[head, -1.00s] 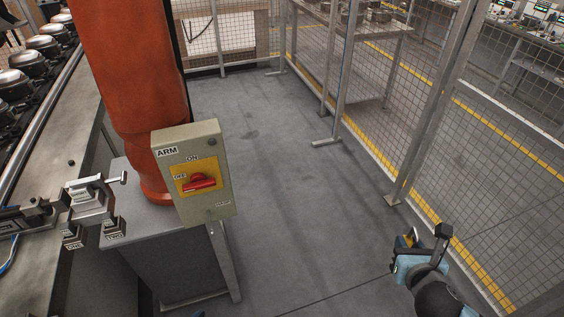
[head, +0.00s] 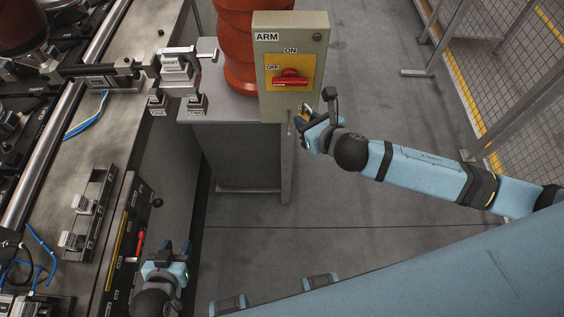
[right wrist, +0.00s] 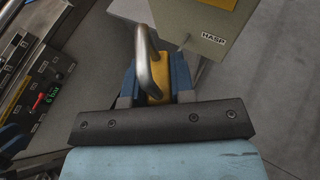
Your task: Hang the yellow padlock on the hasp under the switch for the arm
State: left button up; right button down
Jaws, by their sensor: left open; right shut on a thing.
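The grey switch box (head: 268,89) labelled ARM stands in front of the orange arm base. Its red handle (head: 289,81) lies horizontal on a yellow plate, with OFF at its left and ON above. In the right wrist view the HASP label (right wrist: 213,38) is on the box (right wrist: 222,20), and a thin pin-like part shows left of it. My right gripper (head: 309,122) is shut on the yellow padlock (right wrist: 156,90), just below the box's lower right corner. The padlock's steel shackle (right wrist: 144,58) points up, apart from the box in that view. My left gripper (head: 167,250) is open and empty at lower left.
The orange arm base (head: 240,55) stands on a grey pedestal (head: 235,145). A conveyor (head: 35,170) with fixtures runs along the left. A panel with a red lever (head: 140,242) is near my left gripper. Mesh fencing (head: 530,60) is at right; floor between is clear.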

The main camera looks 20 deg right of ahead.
jog(key=a+f+n+g+y+b, duration=0.1)
jog(key=a+f+n+g+y, duration=0.1)
jog(key=f, duration=0.6)
jog(key=a+f+n+g+y+b, duration=0.2)
jog(key=f+n+y, duration=0.3)
jog(key=f, duration=0.3)
jog(key=shift+s+a+f+n+g+b, duration=0.15)
jog(key=shift+s+a+n+g+b, duration=0.2)
jog(key=shift+n+g, duration=0.4)
jog(key=w+d+f+b, duration=0.1)
jog(key=w+d+b, duration=0.1)
jog(key=w+b, duration=0.3)
jog(key=shift+w+d+f+b, duration=0.2)
jog(key=shift+w+d+b, duration=0.15)
jog(key=shift+w, duration=1.8)
jog(key=c, duration=0.9)
grip_release()
